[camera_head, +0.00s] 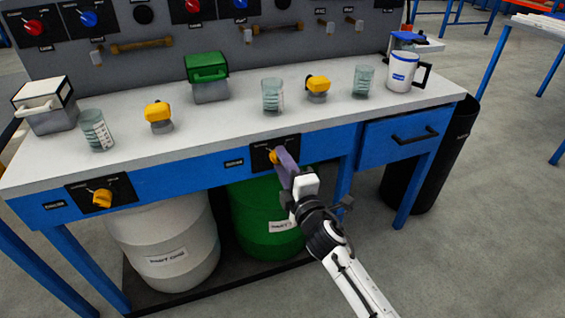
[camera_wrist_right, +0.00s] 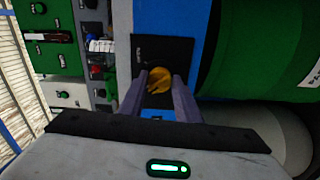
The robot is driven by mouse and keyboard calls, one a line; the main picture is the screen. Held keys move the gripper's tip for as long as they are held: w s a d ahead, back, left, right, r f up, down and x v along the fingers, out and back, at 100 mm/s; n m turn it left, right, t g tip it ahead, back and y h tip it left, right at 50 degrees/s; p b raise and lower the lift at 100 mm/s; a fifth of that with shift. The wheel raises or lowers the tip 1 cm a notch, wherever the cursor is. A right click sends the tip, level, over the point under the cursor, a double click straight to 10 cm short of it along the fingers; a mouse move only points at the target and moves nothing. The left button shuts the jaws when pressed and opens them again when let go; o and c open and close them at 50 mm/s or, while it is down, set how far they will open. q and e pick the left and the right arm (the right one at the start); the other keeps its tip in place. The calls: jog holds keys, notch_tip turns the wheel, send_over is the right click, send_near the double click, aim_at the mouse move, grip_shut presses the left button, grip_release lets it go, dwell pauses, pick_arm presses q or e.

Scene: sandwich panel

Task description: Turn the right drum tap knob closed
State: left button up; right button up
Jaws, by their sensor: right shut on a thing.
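The right drum tap knob (camera_head: 274,157) is yellow, on a black plate (camera_head: 288,143) on the blue front of the bench, above the green drum (camera_head: 266,222). In the right wrist view the knob (camera_wrist_right: 158,80) sits between the fingertips of my right gripper (camera_wrist_right: 160,86). In the head view my right gripper (camera_head: 284,163) reaches the knob from the front and is shut on it, hiding part of it. The plate's markings are too small to read. My left gripper is out of view.
The left tap knob (camera_head: 102,198) is on the same bench front, above a white drum (camera_head: 165,250). Beakers, yellow-topped items and a mug (camera_head: 403,72) stand on the white bench top (camera_head: 220,125). A drawer (camera_head: 385,146) is at the right. Floor in front is clear.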

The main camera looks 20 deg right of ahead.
jog(key=shift+n, duration=0.4)
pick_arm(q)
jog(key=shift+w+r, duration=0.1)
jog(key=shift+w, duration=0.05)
pick_arm(e)
jog(key=o, duration=1.1)
jog(key=shift+c, duration=0.2)
pick_arm(q)
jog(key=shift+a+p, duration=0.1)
jog(key=shift+p, duration=0.45)
pick_arm(e)
jog(key=s, duration=1)
jog(key=shift+s+d, duration=0.15)
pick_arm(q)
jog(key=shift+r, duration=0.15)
